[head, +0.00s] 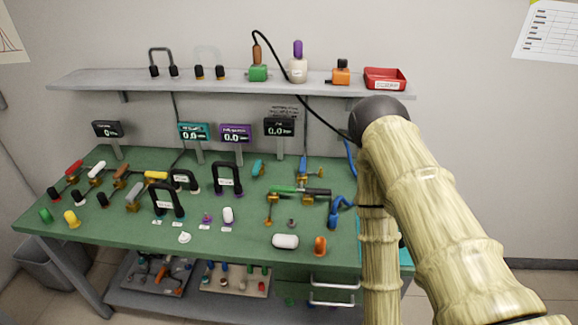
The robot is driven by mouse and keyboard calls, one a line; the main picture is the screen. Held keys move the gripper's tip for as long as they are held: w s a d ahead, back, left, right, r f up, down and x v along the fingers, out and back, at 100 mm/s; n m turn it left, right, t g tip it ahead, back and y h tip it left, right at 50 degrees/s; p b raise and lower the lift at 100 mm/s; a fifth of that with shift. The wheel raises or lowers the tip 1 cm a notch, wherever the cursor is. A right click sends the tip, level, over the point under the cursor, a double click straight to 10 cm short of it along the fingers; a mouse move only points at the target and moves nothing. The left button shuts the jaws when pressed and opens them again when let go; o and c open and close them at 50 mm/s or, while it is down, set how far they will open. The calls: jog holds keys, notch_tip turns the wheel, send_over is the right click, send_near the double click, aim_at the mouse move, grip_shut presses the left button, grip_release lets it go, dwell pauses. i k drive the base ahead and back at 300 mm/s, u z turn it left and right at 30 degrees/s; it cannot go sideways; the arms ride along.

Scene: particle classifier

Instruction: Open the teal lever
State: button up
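A small teal handle (258,167) stands at the back middle of the green table (120,235), right of a black arched handle (228,178). It is small in the picture, and I cannot tell its exact setting. My arm, in pale bamboo-like sleeves, fills the right side of the head view. Its gripper is not in view, so I cannot see its fingers or whether it holds anything.
A blue lever (303,167) and a green-and-black bar (300,190) stand right of the teal handle. Several coloured levers, including a yellow one (156,175), crowd the left. A shelf (215,82) hangs above, with a black cable crossing down to the right.

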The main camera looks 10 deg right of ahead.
aim_at(258, 164)
jog(key=z, duration=0.05)
jog(key=k, duration=0.65)
jog(key=u, duration=0.4)
jog(key=i, duration=0.3)
jog(key=u, duration=0.8)
jog(key=i, duration=1.2)
jog(key=z, duration=0.7)
jog(key=i, duration=0.25)
jog(key=z, duration=0.05)
